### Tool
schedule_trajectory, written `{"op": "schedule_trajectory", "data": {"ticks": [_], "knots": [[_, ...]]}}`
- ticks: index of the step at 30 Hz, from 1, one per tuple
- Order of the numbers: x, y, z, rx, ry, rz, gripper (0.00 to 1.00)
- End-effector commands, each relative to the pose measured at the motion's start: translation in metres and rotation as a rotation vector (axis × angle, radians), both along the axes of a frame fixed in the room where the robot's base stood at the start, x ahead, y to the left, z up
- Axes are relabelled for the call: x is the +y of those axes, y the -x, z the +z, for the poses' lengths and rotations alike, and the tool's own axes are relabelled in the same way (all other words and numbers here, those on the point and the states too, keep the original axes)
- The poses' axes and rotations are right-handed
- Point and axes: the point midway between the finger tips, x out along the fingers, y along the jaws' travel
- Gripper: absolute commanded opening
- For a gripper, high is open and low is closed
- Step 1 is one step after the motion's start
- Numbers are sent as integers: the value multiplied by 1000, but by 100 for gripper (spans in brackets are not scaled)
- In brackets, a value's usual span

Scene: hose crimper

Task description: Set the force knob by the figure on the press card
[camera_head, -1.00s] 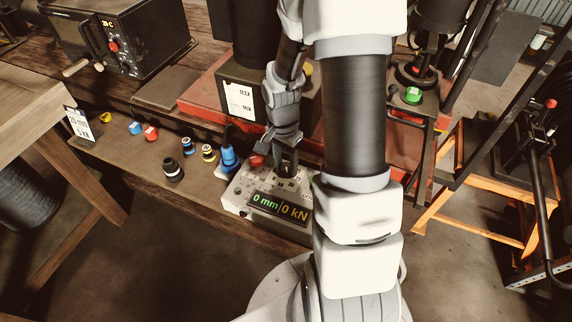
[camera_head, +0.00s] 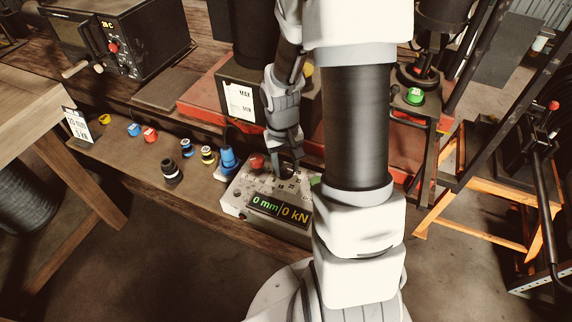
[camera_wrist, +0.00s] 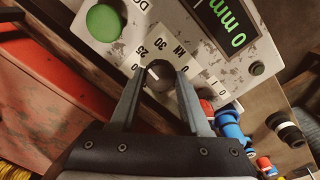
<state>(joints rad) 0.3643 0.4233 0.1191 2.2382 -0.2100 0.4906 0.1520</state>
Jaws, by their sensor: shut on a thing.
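The control box (camera_head: 236,205) stands on the bench, and its display (camera_head: 279,210) reads 0 mm and 0 kN. My gripper (camera_head: 285,170) is over its top face. In the wrist view my gripper (camera_wrist: 157,82) is shut on the dark round force knob (camera_wrist: 162,74), one finger on each side. The knob has a white pointer mark, beside a white scale plate (camera_wrist: 166,50) marked kN, with 25 and 30 legible. The press card (camera_head: 78,125) stands at the bench's left end; its mm and kN lines are too small to read surely.
A black machine (camera_head: 115,40) stands at the back left.

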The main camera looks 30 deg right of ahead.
Motion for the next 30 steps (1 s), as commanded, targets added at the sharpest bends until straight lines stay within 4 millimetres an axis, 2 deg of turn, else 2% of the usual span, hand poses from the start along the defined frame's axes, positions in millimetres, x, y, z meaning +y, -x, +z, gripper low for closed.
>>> {"op": "schedule_trajectory", "data": {"ticks": [30], "knots": [[-1,1,3,-2,0,964,0]]}}
